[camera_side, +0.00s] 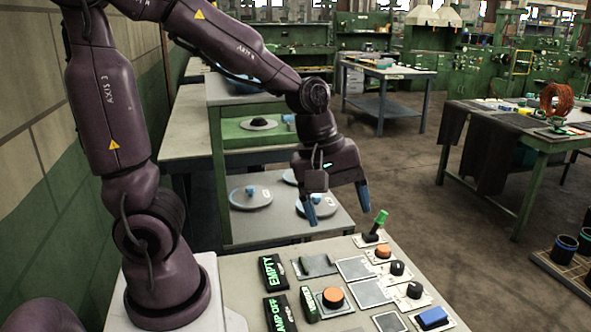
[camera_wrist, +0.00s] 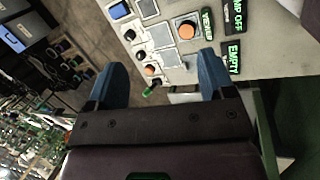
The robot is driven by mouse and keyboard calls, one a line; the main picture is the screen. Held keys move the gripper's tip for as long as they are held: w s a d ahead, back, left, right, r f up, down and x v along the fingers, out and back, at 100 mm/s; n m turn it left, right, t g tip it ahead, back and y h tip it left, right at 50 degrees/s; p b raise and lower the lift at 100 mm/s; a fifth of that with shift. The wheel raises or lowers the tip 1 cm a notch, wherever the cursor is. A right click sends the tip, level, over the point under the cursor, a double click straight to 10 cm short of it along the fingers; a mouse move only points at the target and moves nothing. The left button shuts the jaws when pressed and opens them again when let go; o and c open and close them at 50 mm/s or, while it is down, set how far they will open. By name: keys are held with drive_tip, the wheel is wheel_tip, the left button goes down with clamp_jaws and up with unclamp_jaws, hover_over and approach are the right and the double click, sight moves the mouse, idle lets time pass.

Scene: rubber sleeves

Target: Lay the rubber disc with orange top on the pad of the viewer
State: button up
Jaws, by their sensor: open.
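Two orange-topped round pieces stand on the light worktop. The larger one (camera_side: 333,298) sits on a square plate beside a small green-lettered sign (camera_side: 309,305), which seems to read "VIEWER"; it also shows in the wrist view (camera_wrist: 186,29). The smaller one (camera_side: 383,252) sits on a white tile at the back right, and in the wrist view (camera_wrist: 152,70) it lies between the fingers. I cannot tell which is the rubber disc, nor surely which plate is the viewer's pad. My gripper (camera_side: 337,205) is open and empty, above and behind the worktop's far edge, apart from everything.
Two black knobs (camera_side: 398,268) (camera_side: 414,290), a green-handled stick (camera_side: 378,223) and a blue block (camera_side: 433,316) line the right side. Flat grey plates (camera_side: 355,268) lie bare in the middle. Signs "EMPTY" (camera_side: 272,271) and "LAMP OFF" (camera_side: 280,313) stand at left.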

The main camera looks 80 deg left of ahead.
drive_tip(key=s+r+m+t+y, duration=0.2)
drive_tip(key=s+r+m, duration=0.5)
drive_tip(key=m, duration=0.8)
drive_tip(key=shift+d+r+t, duration=0.4)
